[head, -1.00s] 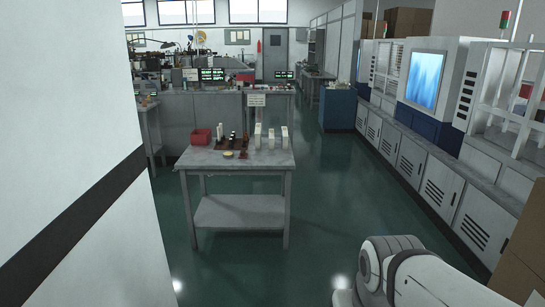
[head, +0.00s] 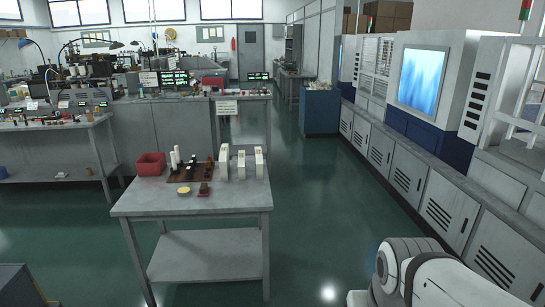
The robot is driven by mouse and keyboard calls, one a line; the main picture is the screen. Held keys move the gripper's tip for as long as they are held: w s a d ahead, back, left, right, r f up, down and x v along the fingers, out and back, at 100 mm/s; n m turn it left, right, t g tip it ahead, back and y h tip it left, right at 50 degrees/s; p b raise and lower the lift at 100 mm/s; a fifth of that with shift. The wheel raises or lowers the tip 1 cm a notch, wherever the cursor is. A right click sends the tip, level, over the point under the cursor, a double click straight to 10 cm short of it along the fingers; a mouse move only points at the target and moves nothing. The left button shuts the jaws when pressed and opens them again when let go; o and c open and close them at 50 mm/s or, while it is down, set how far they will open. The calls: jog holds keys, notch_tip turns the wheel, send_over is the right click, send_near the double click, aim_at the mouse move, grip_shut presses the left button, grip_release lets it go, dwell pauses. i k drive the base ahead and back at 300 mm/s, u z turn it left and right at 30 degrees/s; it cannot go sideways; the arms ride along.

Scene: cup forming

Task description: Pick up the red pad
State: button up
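A grey two-level table (head: 225,205) stands ahead of me, left of the picture's middle. On it, a small reddish-brown piece (head: 204,189) lies near the front, beside a round yellow disc (head: 184,191). It may be the red pad, but it is too small to tell. Behind it is a reddish-brown tray or mat (head: 178,178) with small black and white upright items on it. A red bin (head: 151,164) sits at the table's back left. White parts of my arm show at the lower right; my gripper is outside the picture.
Several white upright devices (head: 241,164) stand at the table's back right. A long bench (head: 50,125) is at the left, and a dark box (head: 25,290) is at the lower left. Grey cabinets (head: 410,182) line the right side. Green floor is clear between them and the table.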

aim_at(203, 190)
jog(key=u, duration=0.3)
jog(key=i, duration=1.55)
jog(key=u, duration=0.95)
jog(key=i, duration=1.35)
jog(key=u, duration=0.15)
